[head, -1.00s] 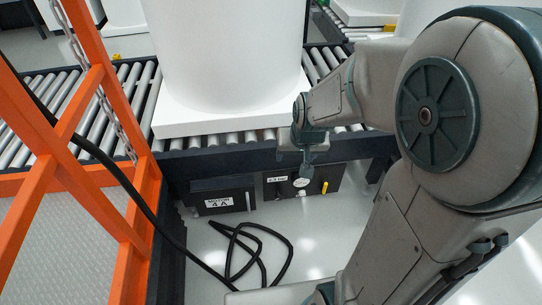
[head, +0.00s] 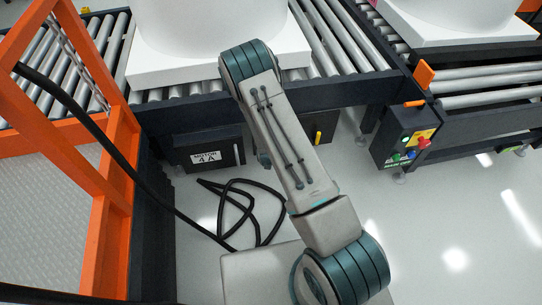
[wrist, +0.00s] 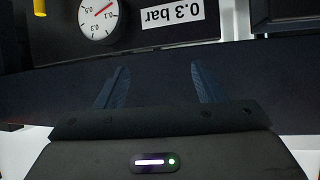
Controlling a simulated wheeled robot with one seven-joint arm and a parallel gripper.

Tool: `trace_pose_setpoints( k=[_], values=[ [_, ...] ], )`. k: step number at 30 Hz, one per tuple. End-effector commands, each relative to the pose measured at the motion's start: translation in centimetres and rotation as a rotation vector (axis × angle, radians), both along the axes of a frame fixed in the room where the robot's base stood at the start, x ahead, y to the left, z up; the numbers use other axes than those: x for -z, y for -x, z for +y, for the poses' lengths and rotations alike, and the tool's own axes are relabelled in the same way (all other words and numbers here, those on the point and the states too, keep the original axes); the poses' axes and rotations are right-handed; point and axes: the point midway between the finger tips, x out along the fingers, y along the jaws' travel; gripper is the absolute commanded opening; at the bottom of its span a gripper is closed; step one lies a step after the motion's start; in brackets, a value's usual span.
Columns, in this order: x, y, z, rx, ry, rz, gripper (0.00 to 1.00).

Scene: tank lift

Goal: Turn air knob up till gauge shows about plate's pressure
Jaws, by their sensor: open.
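In the wrist view, a white round gauge (wrist: 98,17) with a red needle is cut by the top edge and appears upside down. Its needle lies near the low end, below the 0.1 mark. The plate (wrist: 170,16) beside it reads 0.3 bar, also upside down. My gripper (wrist: 160,80) is open and empty, its two dark fingers apart below the gauge and plate in the picture. I cannot make out the air knob in either view now. In the head view my arm hides the gauge, the plate and my gripper.
A yellow handle (head: 318,135) sits right of my arm, low under the roller conveyor (head: 345,42). A box labelled MOTOR 4 A (head: 206,157) is to the left. Black hose (head: 240,207) loops on the floor. An orange frame (head: 112,170) stands left; a button box (head: 408,140) is right.

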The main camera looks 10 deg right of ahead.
Motion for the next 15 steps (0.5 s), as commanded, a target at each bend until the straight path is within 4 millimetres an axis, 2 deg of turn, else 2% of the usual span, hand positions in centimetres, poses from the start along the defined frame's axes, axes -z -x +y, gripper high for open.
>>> trace_pose_setpoints(
  k=[1,6,12,15],
  values=[
    [3.0,0.5,0.0,-0.011,0.024,-0.026,0.63],
    [8.7,2.1,-0.3,-0.054,0.098,-0.158,0.63],
    [14.6,5.6,-0.4,-0.142,0.176,-0.308,0.63],
    [16.6,7.5,-0.3,-0.189,0.206,-0.372,0.63]
  ],
)
